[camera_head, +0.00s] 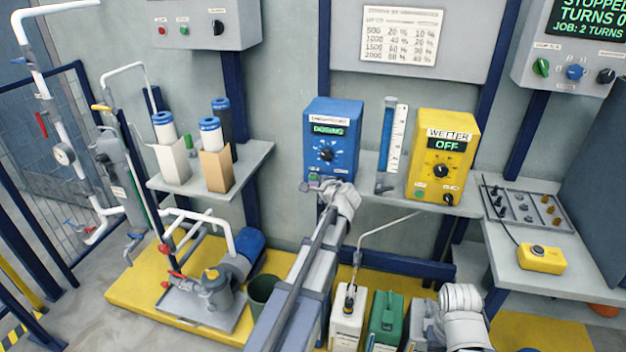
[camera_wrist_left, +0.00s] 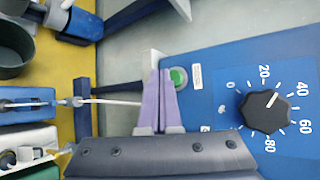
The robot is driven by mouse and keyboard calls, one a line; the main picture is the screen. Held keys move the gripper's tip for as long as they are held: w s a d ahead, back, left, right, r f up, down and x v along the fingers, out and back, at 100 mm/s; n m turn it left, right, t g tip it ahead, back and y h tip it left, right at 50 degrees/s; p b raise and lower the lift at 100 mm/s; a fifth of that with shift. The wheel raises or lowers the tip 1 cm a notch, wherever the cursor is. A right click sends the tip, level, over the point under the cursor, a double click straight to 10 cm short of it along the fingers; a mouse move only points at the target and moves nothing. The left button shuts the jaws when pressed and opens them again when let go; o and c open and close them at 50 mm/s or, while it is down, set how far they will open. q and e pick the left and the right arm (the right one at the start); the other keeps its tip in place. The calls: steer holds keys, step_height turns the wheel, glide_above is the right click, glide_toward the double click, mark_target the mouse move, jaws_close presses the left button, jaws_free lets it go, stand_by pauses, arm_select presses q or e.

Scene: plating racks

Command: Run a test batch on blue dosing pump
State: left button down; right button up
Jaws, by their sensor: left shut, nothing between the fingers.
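The blue dosing pump (camera_head: 332,115) stands on the wall shelf, its green display reading DOSING. It has a black dial (camera_head: 326,154) on its front, which in the left wrist view (camera_wrist_left: 267,111) has its white mark between 20 and 40. My left gripper (camera_head: 322,184) is at the pump's lower front. In the left wrist view its purple fingers (camera_wrist_left: 160,78) are shut together and empty, with their tips right beside the green button (camera_wrist_left: 178,77). I cannot tell whether they touch it. Part of my right arm shows at the lower right; its gripper is not clearly visible.
A yellow wetter unit (camera_head: 441,150) reading OFF stands to the right, with a clear measuring column (camera_head: 390,145) between. A dose chart (camera_head: 400,36) hangs above. The upper right panel (camera_head: 578,60) reads STOPPED, JOB: 2 TURNS. Canisters (camera_head: 385,318) stand below the shelf.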

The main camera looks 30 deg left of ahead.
arm_select(q)
steer(key=shift+s, duration=0.1)
steer(key=s, duration=0.2)
steer(key=s+d, duration=0.1)
steer(key=s, duration=0.1)
steer(key=shift+s+d, duration=0.1)
steer(key=shift+s, duration=0.25)
stand_by(0.9)
steer(key=s+d+f+n+g+h, duration=0.2)
steer(key=s+d+f+g+h, duration=0.15)
steer(key=s+d, duration=0.65)
steer(key=s+d+f+n+g+h, duration=0.25)
steer(key=s+d+f, duration=0.35)
steer(key=d, duration=0.7)
steer(key=s+d+f+n+g+h, duration=0.2)
steer(key=s+d+f+n+h, duration=0.1)
steer(key=s+d, duration=0.75)
step_height(320, 180, up, 17)
steer(key=d+p, duration=0.2)
steer(key=p, duration=1.5)
steer(key=shift+w+f, duration=0.15)
steer(key=shift+w, duration=0.3)
